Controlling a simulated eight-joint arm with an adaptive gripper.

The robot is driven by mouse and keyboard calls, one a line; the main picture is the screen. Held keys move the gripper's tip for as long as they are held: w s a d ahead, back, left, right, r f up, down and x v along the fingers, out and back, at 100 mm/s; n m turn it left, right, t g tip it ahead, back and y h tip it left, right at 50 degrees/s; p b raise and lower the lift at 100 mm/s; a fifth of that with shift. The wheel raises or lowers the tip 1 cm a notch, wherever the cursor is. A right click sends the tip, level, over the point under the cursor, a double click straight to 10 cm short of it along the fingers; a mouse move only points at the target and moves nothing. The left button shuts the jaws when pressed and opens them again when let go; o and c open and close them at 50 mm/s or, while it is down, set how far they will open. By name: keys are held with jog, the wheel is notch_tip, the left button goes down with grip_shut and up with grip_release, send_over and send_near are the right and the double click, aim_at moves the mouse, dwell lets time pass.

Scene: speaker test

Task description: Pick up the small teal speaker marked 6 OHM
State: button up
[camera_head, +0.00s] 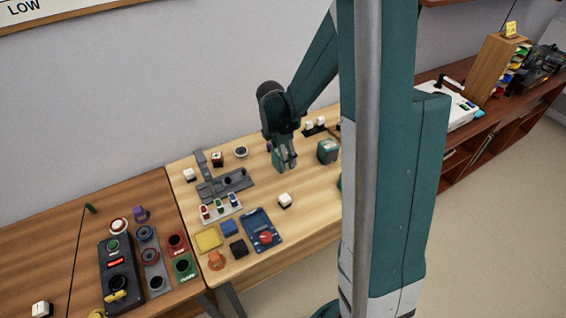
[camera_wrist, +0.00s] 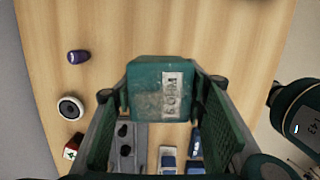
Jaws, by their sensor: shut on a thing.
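The small teal speaker (camera_wrist: 147,90) is between my two fingers in the wrist view. Its pale label reads upside down and appears to say 6 OHM. My gripper (camera_head: 288,165) is shut on it, with a green pad against each side. In the head view the speaker (camera_head: 278,158) shows partly behind the fingers, over the back part of the light wooden table. I cannot tell whether its underside touches the table.
A grey fixture (camera_head: 225,186), a white-topped block (camera_head: 285,200) and a blue tray (camera_head: 258,222) lie in front and left. In the wrist view, a purple piece (camera_wrist: 78,57) and a white round part (camera_wrist: 70,108) are at left.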

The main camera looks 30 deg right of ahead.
jog(key=shift+r, duration=1.5)
